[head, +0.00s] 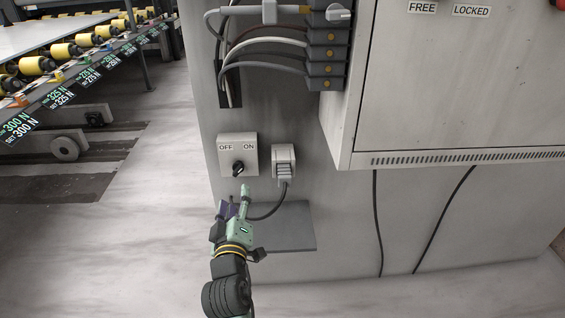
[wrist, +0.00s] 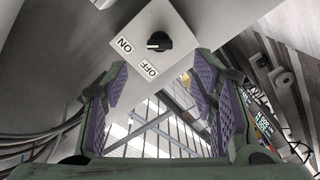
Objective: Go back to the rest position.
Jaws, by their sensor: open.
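My gripper (head: 237,200) is open and empty, in front of the grey cabinet wall and just below the switch box (head: 224,150). The box has a black rotary knob (head: 238,170) under the labels OFF and ON. I cannot tell for sure which label the knob points to. In the wrist view the two purple-padded fingers of my gripper (wrist: 160,82) stand wide apart with nothing between them. The switch box (wrist: 178,22) and its knob (wrist: 159,42) show beyond the fingertips, apart from them.
A grey socket with a plug (head: 284,160) and hanging cable is right of the switch box. A flat grey plate (head: 290,228) lies behind my gripper. A large cabinet (head: 455,90) juts out at the right. A roller conveyor (head: 70,50) stands at the left. Floor between is clear.

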